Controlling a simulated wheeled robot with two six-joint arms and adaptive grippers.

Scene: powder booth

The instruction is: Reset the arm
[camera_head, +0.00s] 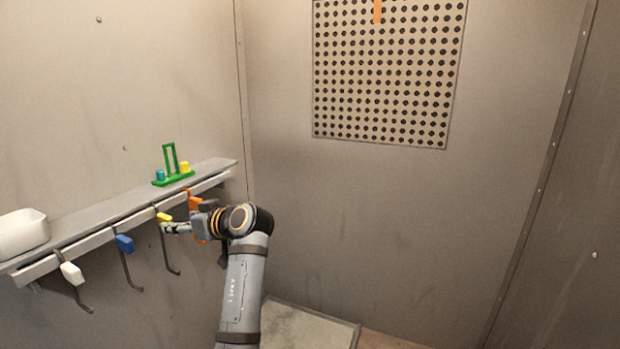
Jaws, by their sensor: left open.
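My left arm (242,290) rises from the bottom of the head view and bends left at its wrist. My left gripper (176,227) is open and points left toward the hook rail, just by the yellow-topped hook (164,217). Whether it touches that hook cannot be told. No object shows between its fingers. An orange piece (194,200) on the rail is partly hidden behind the gripper. My right gripper is out of view.
The wall shelf (105,211) holds a white bin (22,233) and a green stand (171,165) with teal and yellow pieces. Below hang a blue-topped hook (124,243) and a white-topped hook (72,273). A perforated panel (385,75) is on the back wall. The space to the right is clear.

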